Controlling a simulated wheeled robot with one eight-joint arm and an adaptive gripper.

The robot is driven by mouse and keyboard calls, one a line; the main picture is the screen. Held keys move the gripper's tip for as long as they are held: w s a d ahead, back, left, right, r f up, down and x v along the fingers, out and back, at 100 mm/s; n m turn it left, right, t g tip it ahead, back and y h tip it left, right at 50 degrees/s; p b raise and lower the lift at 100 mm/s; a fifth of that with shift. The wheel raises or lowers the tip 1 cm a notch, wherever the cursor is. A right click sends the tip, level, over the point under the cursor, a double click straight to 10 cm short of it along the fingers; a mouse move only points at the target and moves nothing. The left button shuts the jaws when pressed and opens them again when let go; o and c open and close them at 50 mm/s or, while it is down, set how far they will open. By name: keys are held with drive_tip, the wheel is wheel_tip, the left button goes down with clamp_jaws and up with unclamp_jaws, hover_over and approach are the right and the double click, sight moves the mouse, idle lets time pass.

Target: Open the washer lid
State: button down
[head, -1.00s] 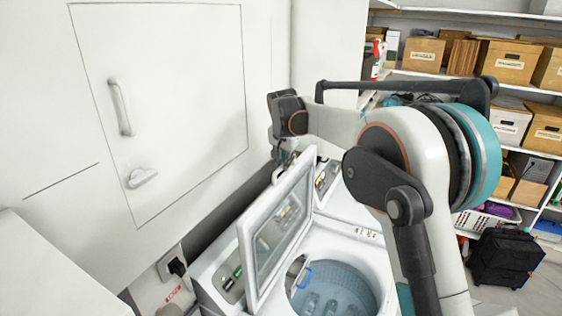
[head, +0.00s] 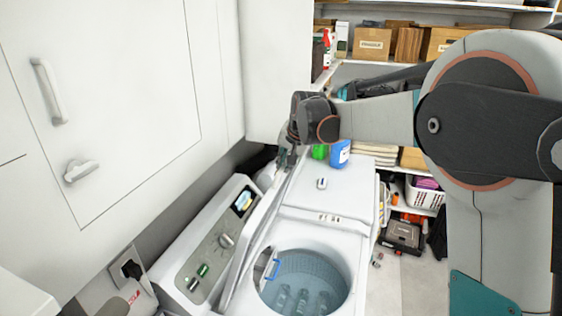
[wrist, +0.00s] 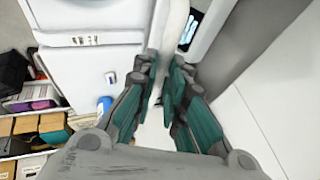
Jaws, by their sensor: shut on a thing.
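The white washer (head: 334,232) stands below the wall cabinet, with its round tub (head: 303,283) uncovered. Its lid (head: 250,247) stands raised, almost edge-on in the head view, leaning toward the control panel (head: 213,250). My gripper (head: 287,158) is at the lid's far upper end. In the wrist view my gripper (wrist: 163,88) has its teal fingers on either side of the lid's white edge (wrist: 172,35), shut on it. The exact contact is partly hidden by the fingers.
A white cabinet (head: 110,85) with handles is close on the left. A blue container (head: 339,153) and a green one (head: 319,151) show behind the washer. Shelves with cardboard boxes (head: 372,43) are at the back. Some floor (head: 383,275) is clear to the washer's right.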

drive_tip(key=c, duration=1.6)
unclamp_jaws()
drive_tip(key=shift+c, duration=0.2)
